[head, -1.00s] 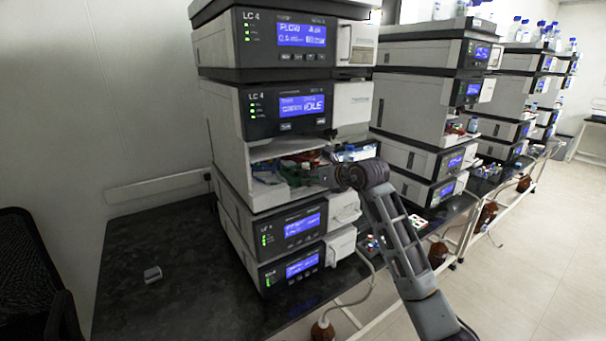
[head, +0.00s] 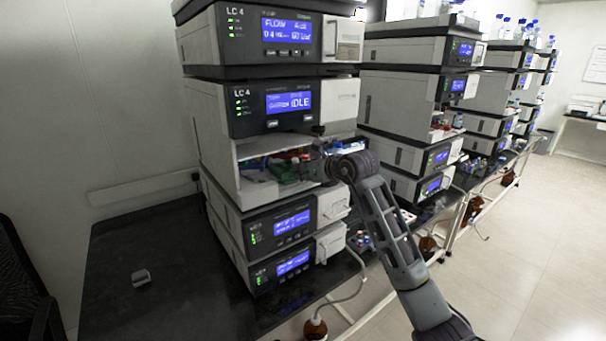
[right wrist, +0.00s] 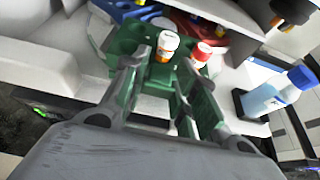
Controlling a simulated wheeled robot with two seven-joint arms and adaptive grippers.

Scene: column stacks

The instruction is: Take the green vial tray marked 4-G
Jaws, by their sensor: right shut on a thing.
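The green vial tray (head: 286,172) is in the open bay of the LC 4 stack, below the module reading IDLE. In the right wrist view the green tray (right wrist: 124,42) holds an orange vial with a white cap (right wrist: 167,44) and a red-capped vial (right wrist: 203,53). My right gripper (head: 322,166) reaches into the bay from the right. In the right wrist view its fingers (right wrist: 165,82) are shut on the tray's green near part. I cannot read any 4-G mark. My left gripper is not in view.
A blue tray (right wrist: 122,9) and red items (right wrist: 192,22) lie deeper in the bay. A blue-capped bottle (right wrist: 283,92) stands to the right in the wrist view.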

